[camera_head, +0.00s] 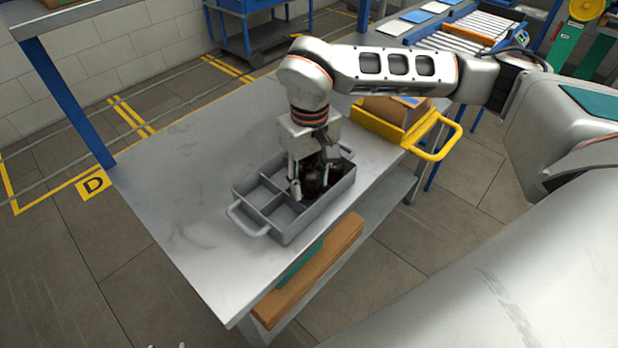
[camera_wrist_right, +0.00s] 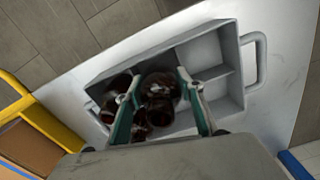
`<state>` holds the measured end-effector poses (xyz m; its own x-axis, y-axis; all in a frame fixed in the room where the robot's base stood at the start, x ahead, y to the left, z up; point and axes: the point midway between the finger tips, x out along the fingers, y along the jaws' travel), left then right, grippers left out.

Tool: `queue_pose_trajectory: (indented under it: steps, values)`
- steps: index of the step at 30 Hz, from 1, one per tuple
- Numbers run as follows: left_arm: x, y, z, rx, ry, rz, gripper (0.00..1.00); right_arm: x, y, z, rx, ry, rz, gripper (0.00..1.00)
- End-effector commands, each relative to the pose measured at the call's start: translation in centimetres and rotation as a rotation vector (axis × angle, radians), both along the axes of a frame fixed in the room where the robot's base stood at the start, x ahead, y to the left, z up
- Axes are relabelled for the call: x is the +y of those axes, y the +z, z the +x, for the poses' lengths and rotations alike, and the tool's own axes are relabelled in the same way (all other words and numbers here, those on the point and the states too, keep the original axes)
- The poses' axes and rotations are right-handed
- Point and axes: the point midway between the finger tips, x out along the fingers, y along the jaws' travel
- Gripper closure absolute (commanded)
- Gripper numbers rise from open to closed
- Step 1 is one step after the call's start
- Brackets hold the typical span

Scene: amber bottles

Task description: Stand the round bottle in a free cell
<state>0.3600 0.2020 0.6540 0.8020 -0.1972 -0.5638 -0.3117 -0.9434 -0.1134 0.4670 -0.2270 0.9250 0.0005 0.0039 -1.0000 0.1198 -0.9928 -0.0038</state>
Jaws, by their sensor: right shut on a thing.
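A dark amber round bottle (camera_wrist_right: 160,88) is between the two fingers of my right gripper (camera_wrist_right: 164,102) in the wrist view. The gripper is shut on it. In the head view my right gripper (camera_head: 308,186) points down over the right part of the grey divided crate (camera_head: 287,234), with the held bottle (camera_head: 312,181) at the crate's cells. I cannot tell whether its base touches the cell floor. Other dark bottles stand close beside it, in the wrist view at the left (camera_wrist_right: 117,86), partly hidden by a finger. The crate's cells at the left in the head view are empty.
The crate stands on a grey table (camera_head: 185,185) with clear room to its left. A yellow-handled tray (camera_head: 385,126) with a cardboard box is behind it to the right. A blue post (camera_head: 70,95) rises at the table's left corner.

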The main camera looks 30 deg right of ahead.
Motion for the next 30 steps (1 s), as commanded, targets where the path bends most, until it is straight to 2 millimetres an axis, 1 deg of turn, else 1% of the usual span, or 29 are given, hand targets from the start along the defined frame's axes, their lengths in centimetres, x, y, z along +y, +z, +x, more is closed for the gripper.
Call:
queue_pose_trajectory:
  steps: [2, 3, 4, 5, 14, 17, 20, 23, 30]
  values:
    - [0.0, -0.2, 0.0, 0.001, 0.0, 0.0, 0.6, 0.0, -0.3, 0.0, 0.0, 0.0, 0.0, 0.85]
    - [0.0, -0.1, 0.0, 0.001, 0.0, 0.0, 0.6, 0.0, -0.2, 0.0, 0.0, 0.0, 0.0, 0.55]
    - [0.0, -0.1, 0.0, 0.001, 0.0, 0.0, 0.6, 0.0, -0.2, 0.0, 0.0, 0.0, 0.0, 0.47]
    - [0.0, -0.1, 0.0, 0.001, 0.0, 0.0, 0.6, 0.0, -0.2, 0.0, 0.0, 0.0, 0.0, 0.43]
    - [0.0, 0.0, 0.0, -0.001, -0.001, 0.001, 0.6, 0.0, -0.2, 0.0, 0.0, 0.0, 0.0, 0.43]
    - [0.1, 0.0, -0.1, -0.001, -0.002, 0.002, 0.6, 0.0, 0.2, 0.1, -0.001, 0.0, 0.0, 0.43]
    - [0.0, 0.0, 0.0, 0.0, -0.001, 0.002, 0.6, 0.0, 1.2, 0.1, -0.004, 0.0, 0.0, 0.43]
    - [0.0, 0.0, 0.0, -0.001, -0.001, 0.0, 0.6, 0.0, 2.9, 0.2, -0.005, 0.0, 0.001, 0.43]
    - [0.0, 0.0, 0.0, -0.001, 0.0, 0.0, 0.6, -0.1, 7.8, 0.1, -0.005, 0.0, 0.0, 0.43]
